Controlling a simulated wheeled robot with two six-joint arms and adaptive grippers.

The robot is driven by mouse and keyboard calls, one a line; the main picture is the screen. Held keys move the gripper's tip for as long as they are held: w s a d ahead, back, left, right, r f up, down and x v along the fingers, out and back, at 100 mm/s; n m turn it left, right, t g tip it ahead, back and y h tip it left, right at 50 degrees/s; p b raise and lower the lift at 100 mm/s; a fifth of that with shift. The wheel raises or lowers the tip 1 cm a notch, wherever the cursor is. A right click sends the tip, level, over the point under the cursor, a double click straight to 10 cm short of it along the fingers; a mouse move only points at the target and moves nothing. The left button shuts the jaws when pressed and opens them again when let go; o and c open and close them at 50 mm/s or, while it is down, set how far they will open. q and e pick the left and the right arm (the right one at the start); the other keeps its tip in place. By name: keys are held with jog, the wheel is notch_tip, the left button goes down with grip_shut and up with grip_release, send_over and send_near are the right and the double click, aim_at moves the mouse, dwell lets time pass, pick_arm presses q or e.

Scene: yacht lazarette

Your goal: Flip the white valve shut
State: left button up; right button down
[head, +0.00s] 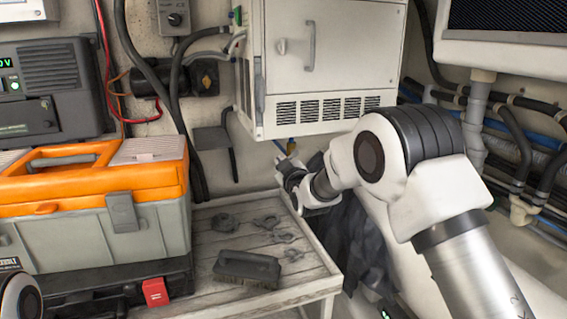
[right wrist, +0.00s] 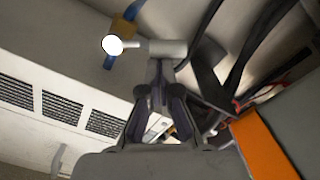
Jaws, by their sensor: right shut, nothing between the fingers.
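The white valve shows in the right wrist view as a bright white round end (right wrist: 112,45) on a short stem, joined to a grey cylinder (right wrist: 166,48). A blue and yellow fitting (right wrist: 122,28) is just behind it. In the head view this fitting (head: 291,146) hangs under the white cabinet, and the valve is too small to make out clearly. My right gripper (head: 282,163) is below the cabinet beside the fitting. In the wrist view its fingers (right wrist: 160,72) are together and empty, by the grey cylinder; I cannot tell whether they touch it. My left gripper is out of view.
The white vented cabinet (head: 330,65) is directly above my right gripper. A wooden bench (head: 215,225) holds a brush (head: 247,268) and small hardware. An orange and grey toolbox (head: 120,215) stands at left. Hoses (head: 500,130) and pipes line the right wall.

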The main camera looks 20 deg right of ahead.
jog(key=d+f+n+b, duration=0.1)
jog(key=n+b, duration=0.1)
jog(key=n, duration=0.1)
jog(key=d+f+n+b, duration=0.1)
jog(key=n+b, duration=0.1)
jog(key=n, duration=0.1)
jog(key=d+f+n+b, duration=0.1)
jog(key=f+n+b, duration=0.1)
jog(key=n, duration=0.2)
jog(key=shift+f, duration=0.1)
jog(key=shift+d+b, duration=0.1)
jog(key=shift+b, duration=0.25)
jog(key=shift+f, duration=0.15)
dwell(0.4)
